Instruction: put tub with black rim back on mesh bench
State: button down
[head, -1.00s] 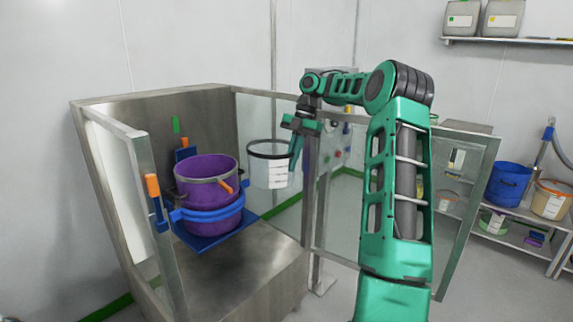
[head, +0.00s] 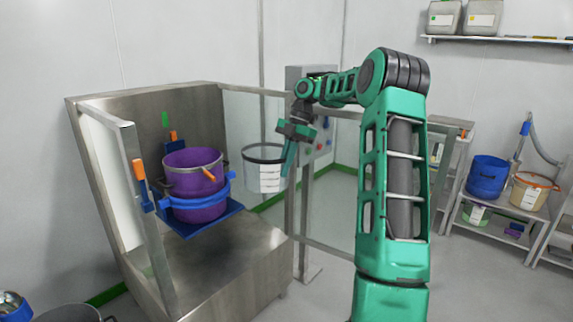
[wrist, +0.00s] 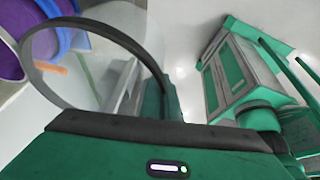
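The tub with the black rim (head: 265,172) is a clear-whitish pail with a label, hanging upright in the air beside the metal cabinet. My gripper (head: 288,157) is at its right side, with a green finger against the wall near the rim. The gripper appears shut on the tub's wall. In the wrist view, the black rim and see-through wall of the tub (wrist: 118,45) fill the upper left, close to my gripper; the fingertips are largely hidden. A metal bench (head: 505,247) with shelves stands at the right; I cannot tell whether its surface is mesh.
A purple tub (head: 190,180) sits in a blue clamp inside the open-fronted steel cabinet (head: 90,104). Glass panels and posts stand close around my arm. A blue bucket (head: 487,178) and an orange-rimmed tub (head: 530,193) occupy the bench top. Floor before the bench looks clear.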

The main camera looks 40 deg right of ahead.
jog(key=s+a+f+m+t+h, duration=0.1)
jog(key=a+f+m+t+h, duration=0.3)
jog(key=a+f+m, duration=1.6)
jog(key=a+f+h, duration=0.1)
jog(key=a+f, duration=0.1)
jog(key=a, duration=0.2)
jog(key=shift+s+a+f, duration=0.15)
jog(key=shift+s+f, duration=0.15)
jog(key=shift+s, duration=0.15)
